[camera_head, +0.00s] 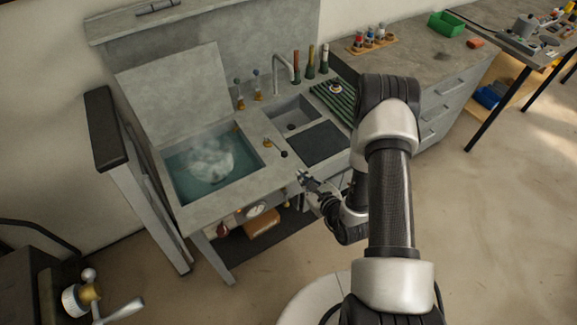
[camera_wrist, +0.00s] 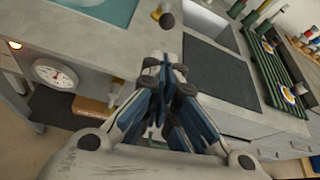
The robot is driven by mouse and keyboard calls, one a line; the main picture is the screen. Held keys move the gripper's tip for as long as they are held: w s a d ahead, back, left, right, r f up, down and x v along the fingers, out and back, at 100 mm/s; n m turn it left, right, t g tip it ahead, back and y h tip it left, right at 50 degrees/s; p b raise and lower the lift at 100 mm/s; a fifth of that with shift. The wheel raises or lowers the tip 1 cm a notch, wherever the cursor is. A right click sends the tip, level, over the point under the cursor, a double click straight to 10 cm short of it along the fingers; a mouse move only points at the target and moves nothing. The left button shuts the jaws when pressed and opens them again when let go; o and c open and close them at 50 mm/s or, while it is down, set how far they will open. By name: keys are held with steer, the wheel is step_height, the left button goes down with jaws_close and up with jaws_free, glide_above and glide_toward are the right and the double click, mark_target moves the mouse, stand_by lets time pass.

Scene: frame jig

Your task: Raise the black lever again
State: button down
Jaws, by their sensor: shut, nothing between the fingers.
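A small lever with a black knob (camera_head: 284,154) is on the grey sink counter, beside a brass fitting (camera_head: 267,143), between the water basin and the small sink. The black knob also shows in the wrist view (camera_wrist: 167,20), at the top, beside the brass part. I cannot tell the lever's exact tilt. My gripper (camera_head: 303,176) is at the counter's front edge, in front of the black knob and apart from it. In the wrist view my gripper (camera_wrist: 165,62) has its fingers together, with nothing between them.
A basin of steaming water (camera_head: 185,185) with a raised lid (camera_head: 175,85) lies left. A dark panel (camera_head: 318,143) and small sink (camera_head: 292,112) lie right, with a green rack (camera_head: 333,100) beyond. A round gauge (camera_wrist: 55,74) is on the front below the counter.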

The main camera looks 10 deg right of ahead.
mark_target(290, 171)
steer(key=b+x, duration=0.2)
steer(key=x, duration=0.8)
steer(key=shift+r, duration=0.1)
